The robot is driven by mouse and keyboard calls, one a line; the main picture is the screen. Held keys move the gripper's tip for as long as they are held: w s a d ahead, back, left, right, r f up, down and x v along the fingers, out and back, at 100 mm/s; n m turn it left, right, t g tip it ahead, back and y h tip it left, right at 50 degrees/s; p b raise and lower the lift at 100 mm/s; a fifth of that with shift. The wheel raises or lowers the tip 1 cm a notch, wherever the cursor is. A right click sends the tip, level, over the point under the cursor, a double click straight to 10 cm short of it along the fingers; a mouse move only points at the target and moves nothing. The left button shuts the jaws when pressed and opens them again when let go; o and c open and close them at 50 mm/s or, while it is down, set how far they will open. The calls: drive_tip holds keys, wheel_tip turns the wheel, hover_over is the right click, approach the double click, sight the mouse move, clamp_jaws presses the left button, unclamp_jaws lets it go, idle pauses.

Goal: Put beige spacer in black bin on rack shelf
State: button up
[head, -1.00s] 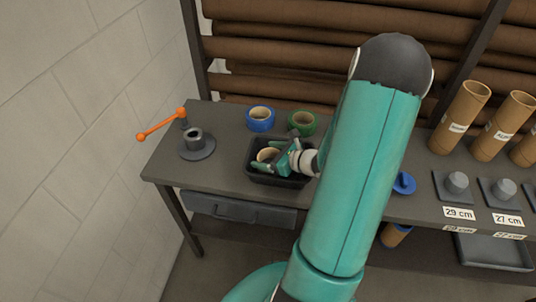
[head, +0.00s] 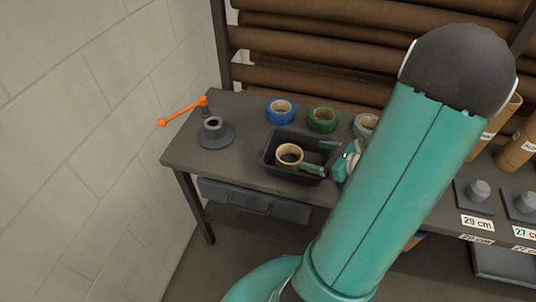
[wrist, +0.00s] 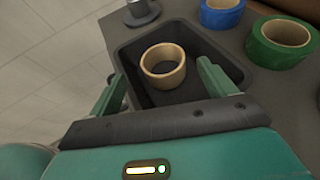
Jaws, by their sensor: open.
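The beige spacer (head: 289,154) is a short ring lying inside the black bin (head: 268,150) on the rack shelf (head: 185,152). In the wrist view the spacer (wrist: 163,65) rests on the bin floor, and the bin's wall (wrist: 125,62) shows around it. My gripper (head: 320,157) is open at the right side of the bin in the head view. In the wrist view its two teal fingers (wrist: 163,88) stand apart on either side, with the spacer just beyond them and touching neither.
Blue tape (head: 281,110) and green tape (head: 323,119) lie behind the bin, with a grey roll (head: 366,124) partly hidden by my arm. Labelled pegs (head: 479,192) stand at right.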

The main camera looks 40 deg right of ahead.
drive_tip(key=w+a+r+n+g+y, duration=0.1)
drive_tip(key=a+r+n+g, duration=0.3)
drive_tip(key=a+n, duration=0.55)
drive_tip(key=w+a+r+n+g+y, duration=0.2)
drive_tip(key=a+r+n+g, duration=0.3)
drive_tip(key=a+n, duration=0.45)
drive_tip(key=s+a+r+n+t+h, duration=0.1)
drive_tip(key=s+a+r+n+h, duration=0.3)
drive_tip(key=a+r+n, duration=0.5)
drive_tip(key=r+n+h, duration=0.1)
drive_tip(key=n+h, duration=0.1)
drive_tip(key=n, duration=0.3)
drive_tip(key=shift+s+a+r+t, duration=0.15)
drive_tip(key=shift+s+a+t, duration=0.15)
drive_tip(key=shift+s+a, duration=0.1)
